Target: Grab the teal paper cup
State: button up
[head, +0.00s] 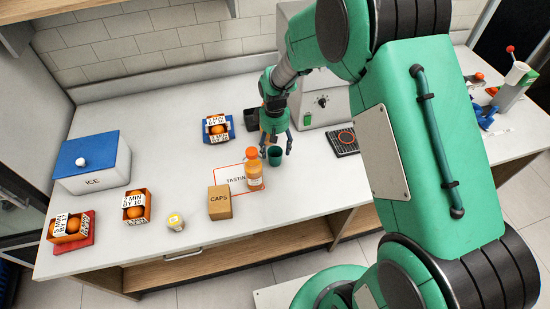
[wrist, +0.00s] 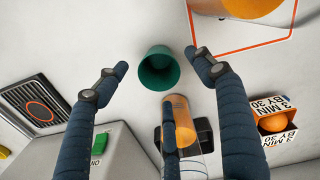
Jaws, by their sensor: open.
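The teal paper cup (head: 275,156) stands upright on the white counter, just right of an orange bottle (head: 254,170) in the head view. In the wrist view the cup (wrist: 157,70) shows its open mouth, near the middle and beyond my fingertips. My gripper (head: 276,147) is over the counter right at the cup, its fingers pointing down. In the wrist view my gripper (wrist: 157,62) is open, with two blue fingers spread to either side of the cup and a third low in the middle. I see no contact with the cup.
A box marked CAPS (head: 220,202) stands front left of the bottle. A black grate (head: 343,141) with an orange ring lies right of the cup. A clear container with orange contents (wrist: 186,125) is close to the cup in the wrist view. An ice box (head: 92,165) stands far left.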

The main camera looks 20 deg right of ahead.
aim_at(275, 154)
jog(key=shift+f+b, duration=0.75)
jog(key=shift+f, duration=1.7)
jog(key=shift+c, duration=0.3)
jog(key=c, duration=0.8)
